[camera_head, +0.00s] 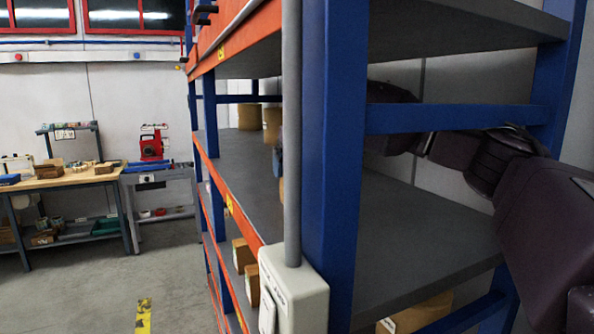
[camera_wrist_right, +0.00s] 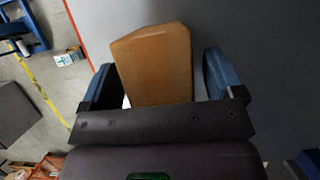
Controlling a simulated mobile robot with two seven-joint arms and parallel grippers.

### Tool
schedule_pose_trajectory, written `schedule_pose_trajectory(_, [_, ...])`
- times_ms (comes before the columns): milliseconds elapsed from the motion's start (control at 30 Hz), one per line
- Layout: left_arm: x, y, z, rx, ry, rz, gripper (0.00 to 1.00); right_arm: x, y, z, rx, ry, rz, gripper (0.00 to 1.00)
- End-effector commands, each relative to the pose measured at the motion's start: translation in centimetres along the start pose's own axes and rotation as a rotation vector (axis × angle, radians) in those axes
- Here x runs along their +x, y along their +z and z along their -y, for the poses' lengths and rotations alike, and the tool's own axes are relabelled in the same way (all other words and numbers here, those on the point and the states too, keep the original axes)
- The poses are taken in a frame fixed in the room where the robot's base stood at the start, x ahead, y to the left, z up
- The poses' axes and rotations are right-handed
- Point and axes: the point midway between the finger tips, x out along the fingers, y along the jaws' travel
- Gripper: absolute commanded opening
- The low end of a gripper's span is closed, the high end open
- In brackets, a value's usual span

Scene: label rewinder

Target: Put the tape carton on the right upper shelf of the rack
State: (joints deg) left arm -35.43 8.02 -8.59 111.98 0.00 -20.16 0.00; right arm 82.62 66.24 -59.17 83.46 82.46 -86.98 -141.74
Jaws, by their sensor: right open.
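A brown carton (camera_wrist_right: 155,62), which I take to be the tape carton, stands on a grey shelf surface in the right wrist view. My right gripper (camera_wrist_right: 158,78) is open, with its blue fingers on either side of the carton. A gap shows between the carton and the right-hand finger; contact at the other finger is unclear. In the head view my right arm reaches through the side of the rack (camera_head: 338,170) above a middle shelf (camera_head: 430,225), and its gripper is mostly hidden behind the blue post. My left gripper is not in view.
Brown rolls or boxes (camera_head: 272,122) stand farther along the same shelf level, and cartons (camera_head: 243,255) sit on a lower shelf. A blue crossbar (camera_head: 455,118) and a grey switch box (camera_head: 292,290) border the rack's end. A workbench (camera_head: 70,180) stands at the far left.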

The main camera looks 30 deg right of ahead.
Motion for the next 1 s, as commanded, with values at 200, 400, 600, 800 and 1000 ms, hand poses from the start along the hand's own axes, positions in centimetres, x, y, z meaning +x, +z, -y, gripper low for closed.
schedule_pose_trajectory(200, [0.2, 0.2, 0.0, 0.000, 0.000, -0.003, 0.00, -3.5, 0.0, 0.0, 0.000, 0.002, 0.003, 0.87])
schedule_pose_trajectory(400, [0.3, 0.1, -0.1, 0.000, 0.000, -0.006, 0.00, -5.8, 0.0, 0.0, 0.000, 0.002, 0.002, 0.87])
schedule_pose_trajectory(600, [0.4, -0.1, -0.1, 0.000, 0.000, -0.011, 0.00, -6.6, 0.0, 0.0, 0.000, 0.001, 0.000, 0.87])
schedule_pose_trajectory(800, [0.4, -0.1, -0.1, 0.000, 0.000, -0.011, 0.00, -6.6, 0.0, 0.0, 0.000, 0.001, 0.000, 0.87])
schedule_pose_trajectory(1000, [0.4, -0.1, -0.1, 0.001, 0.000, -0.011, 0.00, -6.6, 0.0, 0.0, 0.000, 0.001, 0.001, 0.87])
